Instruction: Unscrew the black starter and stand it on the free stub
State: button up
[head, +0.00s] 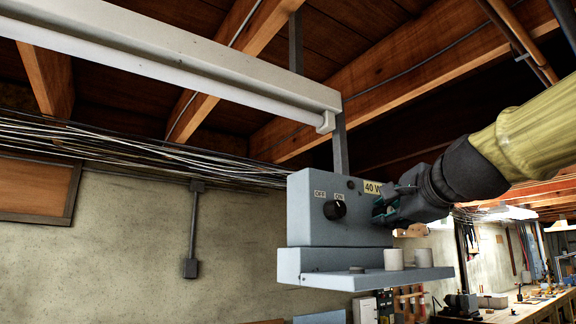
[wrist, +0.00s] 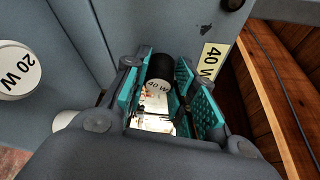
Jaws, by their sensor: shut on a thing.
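A low dark stub (head: 356,268) stands bare on the shelf (head: 330,281) below the box.
Two white cylinders (head: 394,259) (head: 424,257) stand on the shelf right of the stub. One marked 20 W (wrist: 15,70) shows in the wrist view. A white lamp fitting (head: 180,60) and wooden joists (head: 400,70) are overhead.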

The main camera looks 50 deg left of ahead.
jog(key=shift+r+n+y+b, duration=0.3)
jog(key=shift+n+b, duration=0.1)
jog(key=shift+b, duration=0.1)
jog(key=shift+f+n+t+b, duration=0.3)
jog(key=shift+n+b, duration=0.1)
jog(key=shift+b, duration=0.5)
jog(key=n+b, duration=0.1)
jog(key=b, duration=0.2)
jog(key=shift+d+n+y, duration=0.1)
jog(key=shift+n+y, duration=0.2)
jog(key=shift+y, duration=0.1)
jog(key=shift+r+n, duration=0.15)
jog(key=shift+n, duration=0.15)
jog(key=shift+r, duration=0.1)
